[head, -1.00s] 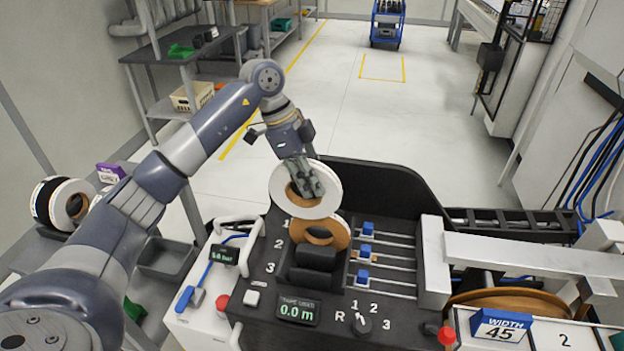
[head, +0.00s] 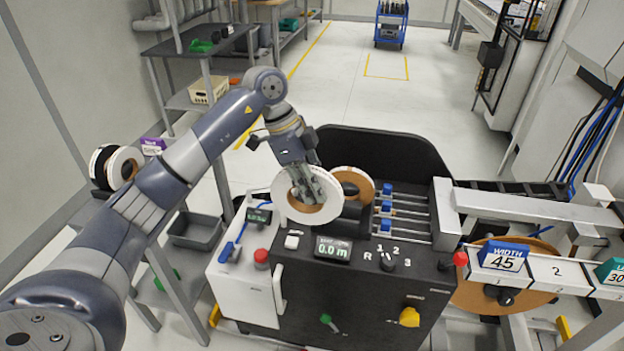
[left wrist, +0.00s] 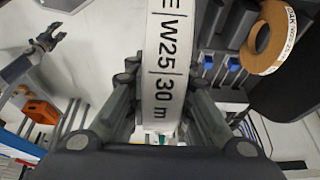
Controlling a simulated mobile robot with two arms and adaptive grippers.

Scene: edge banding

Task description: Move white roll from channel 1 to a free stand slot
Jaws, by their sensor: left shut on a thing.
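A white roll (head: 280,192) with a brown core is held by my left gripper (head: 316,187) above the front left part of the dark machine top. The roll hides the channel numbers in the head view. A brown roll (head: 366,186) sits just behind it, and also shows in the left wrist view (left wrist: 270,62). My right gripper (left wrist: 47,39) shows small in the left wrist view, its fingers apart; it is outside the head view.
A grey bin (head: 195,231) lies below. Blue sliders (head: 387,207) are right of the brown roll. A blue cart (head: 390,24) stands far back.

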